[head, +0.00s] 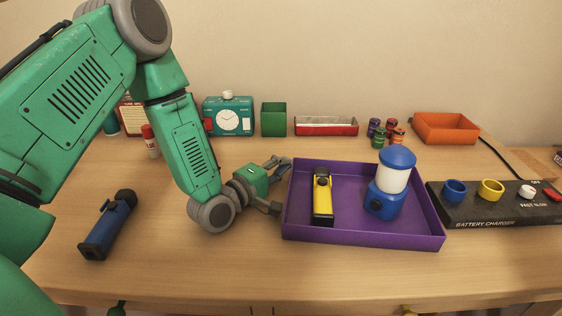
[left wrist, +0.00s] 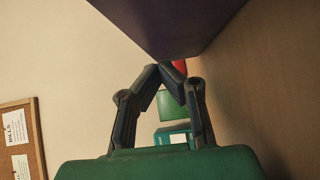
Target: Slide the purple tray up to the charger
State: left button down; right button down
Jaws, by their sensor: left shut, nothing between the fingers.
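The purple tray (head: 364,236) lies on the desk right of centre in the head view. It holds a yellow flashlight (head: 323,200) and a blue lantern (head: 387,186) with a white globe. The black battery charger (head: 495,213) lies to the right, its left end close to the tray's right wall; I cannot tell if they touch. My left gripper (head: 283,184) is shut and empty beside the tray's left wall. In the left wrist view its fingertips (left wrist: 171,72) meet just below the tray's dark purple side (left wrist: 170,25). My right gripper is not in view.
A blue flashlight (head: 107,226) lies at the left. Along the back stand a teal clock box (head: 228,117), a green box (head: 273,120), a red tray (head: 326,131), several small batteries (head: 378,133) and an orange tray (head: 446,130). The desk in front of the tray is clear.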

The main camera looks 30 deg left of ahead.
pick_arm(q)
jog(key=s+a, duration=0.1)
jog(key=s, duration=0.2)
jog(key=s+a, duration=0.1)
jog(key=s, duration=0.2)
jog(key=s+a, duration=0.1)
jog(key=s, duration=0.2)
jog(key=shift+s+a+f, duration=0.3)
jog(key=shift+a+f, duration=0.1)
jog(key=shift+s+d, duration=0.25)
jog(key=shift+s, duration=0.4)
